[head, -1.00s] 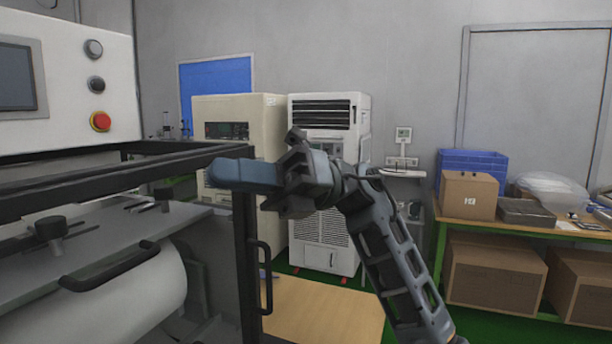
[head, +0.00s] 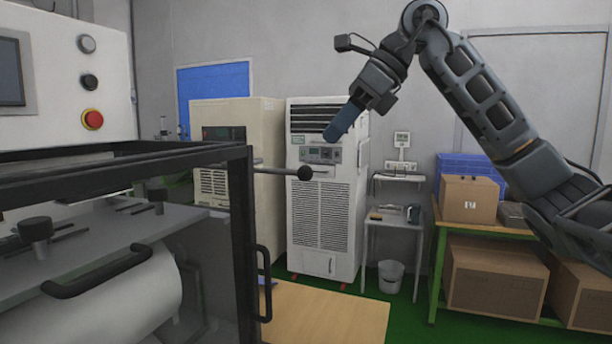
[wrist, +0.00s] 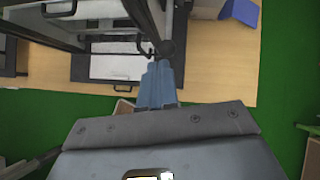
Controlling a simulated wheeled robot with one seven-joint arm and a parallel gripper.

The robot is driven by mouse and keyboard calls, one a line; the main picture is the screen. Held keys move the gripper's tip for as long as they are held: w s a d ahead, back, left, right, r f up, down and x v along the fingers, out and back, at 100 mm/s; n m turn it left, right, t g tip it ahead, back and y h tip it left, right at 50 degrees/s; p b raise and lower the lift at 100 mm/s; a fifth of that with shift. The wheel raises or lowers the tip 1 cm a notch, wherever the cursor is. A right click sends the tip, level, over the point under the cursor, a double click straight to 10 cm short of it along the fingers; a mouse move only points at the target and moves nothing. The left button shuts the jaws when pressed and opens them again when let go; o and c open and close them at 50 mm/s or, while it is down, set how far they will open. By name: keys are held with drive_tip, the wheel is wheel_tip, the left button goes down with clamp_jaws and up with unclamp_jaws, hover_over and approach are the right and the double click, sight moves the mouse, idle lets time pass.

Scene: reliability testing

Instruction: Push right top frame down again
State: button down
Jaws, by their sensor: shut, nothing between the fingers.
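The black top frame (head: 130,165) of the machine lies at the left in the head view, its rails roughly level. Its right corner (head: 245,153) meets a dark upright post. My gripper (head: 334,132) has blue fingers pointing down and left, shut and empty. It hangs above and right of the knob, apart from the frame in the head view.
A control panel with a red button (head: 92,120) stands at the left. A white cabinet unit (head: 325,225) stands behind. A green table (head: 436,240) with boxes is at the right. A wooden board (head: 325,312) lies below, with green floor around it.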

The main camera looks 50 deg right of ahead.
drive_tip(key=shift+s+d+r+h, duration=0.15)
drive_tip(key=shift+d+r+h, duration=0.05)
drive_tip(key=shift+d+h, duration=0.25)
drive_tip(key=shift+f, duration=0.1)
drive_tip(key=b+x, duration=0.1)
drive_tip(key=x, duration=0.6)
drive_tip(key=shift+b, duration=0.4)
drive_tip(key=shift+a, duration=0.1)
drive_tip(key=s+b, duration=0.1)
drive_tip(key=s+d+b, duration=0.1)
drive_tip(key=shift+s+d+f+b, duration=0.25)
drive_tip(key=shift+s+f+b, duration=0.05)
drive_tip(key=shift+f, duration=0.1)
idle(0.3)
